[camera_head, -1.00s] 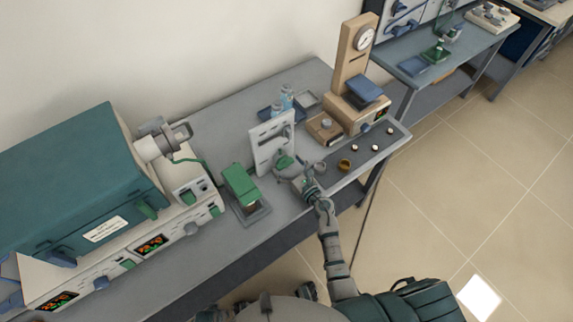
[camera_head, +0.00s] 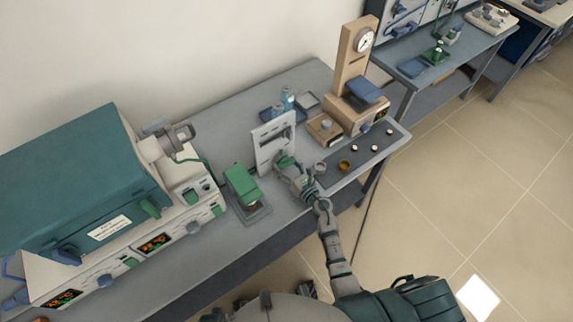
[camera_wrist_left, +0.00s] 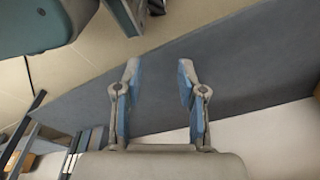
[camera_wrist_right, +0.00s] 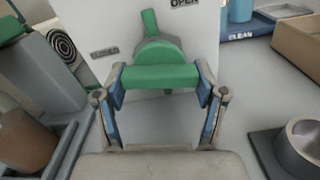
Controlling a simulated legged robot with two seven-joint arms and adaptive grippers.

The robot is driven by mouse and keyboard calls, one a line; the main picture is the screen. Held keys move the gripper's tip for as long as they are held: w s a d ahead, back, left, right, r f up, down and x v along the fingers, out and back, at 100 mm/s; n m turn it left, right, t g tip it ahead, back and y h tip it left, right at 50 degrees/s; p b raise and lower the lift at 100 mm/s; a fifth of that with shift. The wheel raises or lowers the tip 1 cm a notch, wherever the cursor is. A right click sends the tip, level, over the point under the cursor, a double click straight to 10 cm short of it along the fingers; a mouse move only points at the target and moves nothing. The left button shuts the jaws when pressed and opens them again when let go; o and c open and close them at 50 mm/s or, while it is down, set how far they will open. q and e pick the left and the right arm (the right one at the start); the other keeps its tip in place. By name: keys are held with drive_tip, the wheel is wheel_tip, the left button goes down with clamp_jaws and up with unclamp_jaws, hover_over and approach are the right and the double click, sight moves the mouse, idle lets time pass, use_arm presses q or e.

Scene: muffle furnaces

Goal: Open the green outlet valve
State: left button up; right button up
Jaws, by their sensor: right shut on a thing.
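The green outlet valve (camera_head: 284,160) is on the front of an upright white panel (camera_head: 262,148) on the bench. My right gripper (camera_head: 290,173) is at the valve, partly covering it. In the right wrist view, its fingers are shut on the two ends of the valve's green crossbar handle (camera_wrist_right: 160,76). A green pointer (camera_wrist_right: 150,22) above the handle points roughly up, between a label at left, hard to read, and the OPEN label (camera_wrist_right: 184,3) at upper right. My left gripper (camera_wrist_left: 157,75) is open and empty in its wrist view.
A green-topped device (camera_head: 241,184) stands on the bench left of the valve panel. A teal furnace (camera_head: 80,190) is farther left. Blue bottles (camera_head: 287,97) stand behind the panel.

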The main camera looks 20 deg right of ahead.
drive_tip(key=m+p, duration=0.1)
drive_tip(key=m, duration=0.1)
drive_tip(key=m+p, duration=0.1)
drive_tip(key=m, duration=0.2)
drive_tip(key=m+p, duration=0.1)
drive_tip(key=m, duration=0.2)
drive_tip(key=shift+r, duration=0.3)
drive_tip(key=m+p, duration=0.2)
drive_tip(key=m, duration=0.2)
drive_tip(key=shift+a+m, duration=0.1)
drive_tip(key=shift+m, duration=0.2)
use_arm(q)
drive_tip(key=s+a+f, duration=0.1)
drive_tip(key=s+f, duration=0.2)
drive_tip(key=s, duration=0.4)
drive_tip(key=s+a+f, duration=0.2)
drive_tip(key=s+f, duration=0.1)
drive_tip(key=s, duration=0.4)
drive_tip(key=shift+s+f+g+p, duration=0.25)
drive_tip(key=shift+s+g+p, duration=0.1)
drive_tip(key=shift+g+p, duration=0.1)
use_arm(e)
drive_tip(key=shift+m, duration=1.7)
use_arm(q)
drive_tip(key=shift+s, duration=0.1)
